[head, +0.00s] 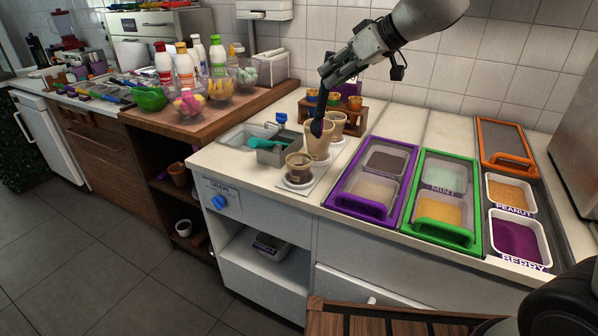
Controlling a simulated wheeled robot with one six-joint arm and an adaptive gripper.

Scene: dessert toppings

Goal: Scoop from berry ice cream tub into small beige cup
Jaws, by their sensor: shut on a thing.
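The berry ice cream tub (517,240) is open at the lower right, purple inside, labelled BERRY. My gripper (317,130) is at the rim of a tall beige cup (317,147) in the middle of the counter. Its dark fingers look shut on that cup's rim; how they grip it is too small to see. A smaller beige cup (298,168) stands upright on a white disc in front and to the left. Another beige cup (337,124) stands just behind the gripper. A teal scoop (262,143) lies in the grey sink bin (272,158), apart from my gripper.
The peanut tub (510,193) is open behind the berry tub. Purple-framed (362,205) and green-framed (446,232) lids cover other tubs. An orange-framed lid (507,146) lies further back. A wooden rack (345,117) with small pots stands behind the cups. Bottles and topping bowls fill the left counter.

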